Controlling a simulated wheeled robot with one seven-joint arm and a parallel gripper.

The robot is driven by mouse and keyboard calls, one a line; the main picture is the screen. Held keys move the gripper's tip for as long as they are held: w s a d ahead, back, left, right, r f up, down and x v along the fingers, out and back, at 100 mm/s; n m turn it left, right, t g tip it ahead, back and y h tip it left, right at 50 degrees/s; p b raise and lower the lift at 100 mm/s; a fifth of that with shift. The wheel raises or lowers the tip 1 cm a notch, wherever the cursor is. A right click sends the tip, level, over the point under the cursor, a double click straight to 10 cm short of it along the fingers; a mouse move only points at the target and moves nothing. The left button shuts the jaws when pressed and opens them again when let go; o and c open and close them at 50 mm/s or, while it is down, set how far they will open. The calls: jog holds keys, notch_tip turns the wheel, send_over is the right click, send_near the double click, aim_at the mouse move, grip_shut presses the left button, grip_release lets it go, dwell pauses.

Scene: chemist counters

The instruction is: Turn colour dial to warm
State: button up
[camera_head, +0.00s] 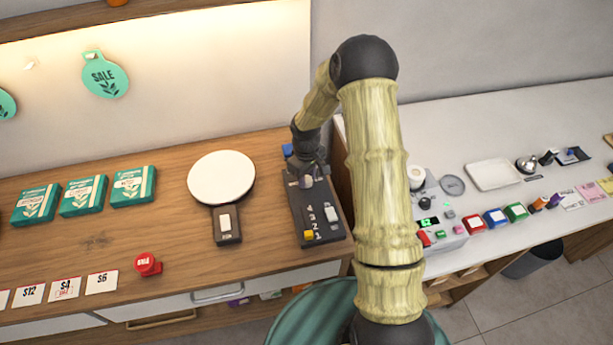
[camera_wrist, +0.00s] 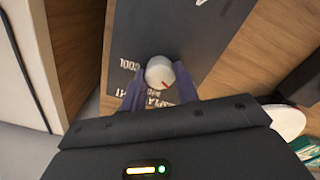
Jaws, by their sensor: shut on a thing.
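The colour dial is a small whitish knob (camera_wrist: 160,72) with a red mark on its lower right edge in the wrist view. It sits on a dark panel (camera_wrist: 150,35) with the word COOL to its left; other lettering is partly hidden. I cannot read a WARM label. My gripper (camera_wrist: 158,84) has a finger on each side of the knob and is shut on it. In the head view my gripper (camera_head: 303,176) is down at the far part of the dark control panel (camera_head: 325,228), and the dial is mostly hidden by it.
A round white disc (camera_head: 221,178) on a dark base stands left of the panel. Numbered positions and a yellow knob (camera_head: 308,235) are at the panel's near end. A red SALE stamp (camera_head: 147,264) and teal boxes (camera_head: 84,196) lie left. A white counter (camera_head: 470,135) is right.

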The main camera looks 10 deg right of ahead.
aim_at(307, 179)
jog(key=o, duration=1)
jog(key=shift+c, duration=0.2)
notch_tip(307, 179, up, 17)
jog(key=b, duration=0.2)
jog(key=shift+r, duration=0.2)
jog(key=shift+s+a, duration=0.1)
jog(key=shift+s, duration=0.05)
jog(key=s+m+t, duration=0.2)
jog(key=s+m, duration=0.4)
jog(key=s, duration=1.4)
jog(key=shift+s+f+m+t, duration=0.25)
jog(key=shift+s+m+t, duration=0.05)
jog(key=shift+s, duration=0.1)
